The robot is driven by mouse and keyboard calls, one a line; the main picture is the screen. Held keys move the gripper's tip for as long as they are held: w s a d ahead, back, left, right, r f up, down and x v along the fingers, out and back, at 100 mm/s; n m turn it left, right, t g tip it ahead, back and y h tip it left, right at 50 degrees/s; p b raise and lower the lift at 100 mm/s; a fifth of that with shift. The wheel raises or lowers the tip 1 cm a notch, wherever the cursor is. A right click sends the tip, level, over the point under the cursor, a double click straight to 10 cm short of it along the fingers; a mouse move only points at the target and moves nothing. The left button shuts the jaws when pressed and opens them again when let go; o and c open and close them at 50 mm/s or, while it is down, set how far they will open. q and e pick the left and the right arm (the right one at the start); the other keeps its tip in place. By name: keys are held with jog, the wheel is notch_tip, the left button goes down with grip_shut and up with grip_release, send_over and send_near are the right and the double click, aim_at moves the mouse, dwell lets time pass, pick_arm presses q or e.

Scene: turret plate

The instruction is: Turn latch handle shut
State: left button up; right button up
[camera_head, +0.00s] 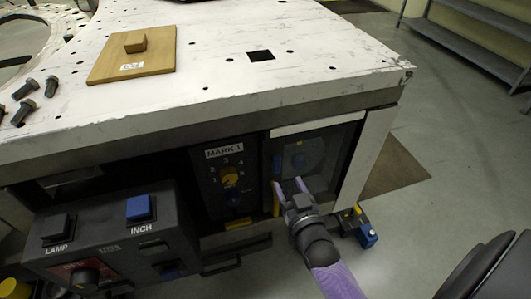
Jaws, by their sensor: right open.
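My right gripper (289,185) reaches up from the bottom with its two purple fingers apart, open and seemingly empty. It is in front of the dark panel with a window (318,140) under the table's right corner. A small blue upright piece (278,163) sits at the panel's left edge, just above the left fingertip. A yellow upright piece (276,203) shows beside the left finger. I cannot tell which of these is the latch handle, or whether a finger touches either. My left gripper is not in view.
The white table top (330,50) overhangs the panel. A MARK 1 dial unit (228,178) is left of the gripper. A control box (110,235) with LAMP and INCH buttons juts out at lower left. A blue-ended part (367,236) sticks out at right. Floor on the right is mostly clear.

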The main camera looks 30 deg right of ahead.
aim_at(278, 163)
jog(key=b+x, duration=0.1)
jog(key=x, duration=0.2)
jog(key=b+x, duration=0.2)
jog(key=x, duration=0.2)
jog(key=shift+f, duration=0.25)
jog(key=shift+w+d+r, duration=0.1)
jog(key=shift+w+r, duration=0.05)
jog(key=shift+w, duration=0.35)
jog(key=shift+c, duration=0.5)
jog(key=c, duration=0.7)
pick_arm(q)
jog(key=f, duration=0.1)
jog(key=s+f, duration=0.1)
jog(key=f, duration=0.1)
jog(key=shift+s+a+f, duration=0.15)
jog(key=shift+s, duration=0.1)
pick_arm(e)
grip_shut()
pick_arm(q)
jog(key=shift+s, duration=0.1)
